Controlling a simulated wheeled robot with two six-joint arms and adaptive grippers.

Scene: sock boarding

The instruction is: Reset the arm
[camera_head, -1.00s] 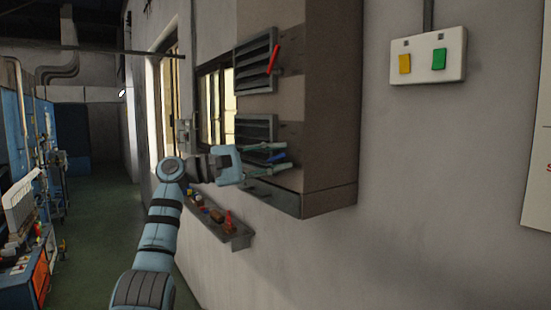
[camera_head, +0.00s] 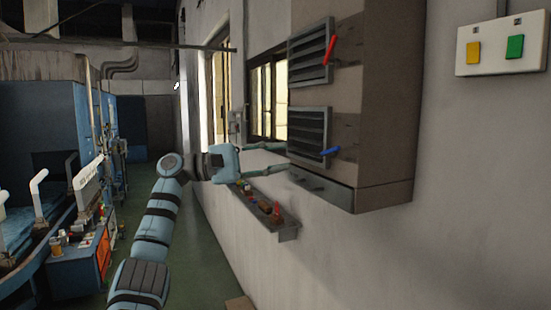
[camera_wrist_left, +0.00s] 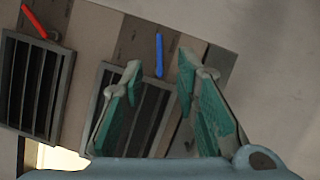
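My left gripper (camera_head: 279,157) is in front of the lower part of a grey-brown wall cabinet in the head view. Its two fingers are spread apart with nothing between them; they also show in the left wrist view (camera_wrist_left: 160,75). The cabinet (camera_head: 385,110) has two louvred vents. A red handle (camera_head: 329,50) sits beside the upper vent and a blue handle (camera_head: 330,152) beside the lower one. In the left wrist view the blue handle (camera_wrist_left: 159,55) lies beyond the fingers, apart from them. The right gripper is not in view.
A narrow wall shelf (camera_head: 288,232) with small items is below my left gripper. A switch box (camera_head: 502,46) with yellow and green buttons is on the right wall. Blue machines and a workbench (camera_head: 82,270) stand at the left. The green floor aisle (camera_head: 200,250) looks clear.

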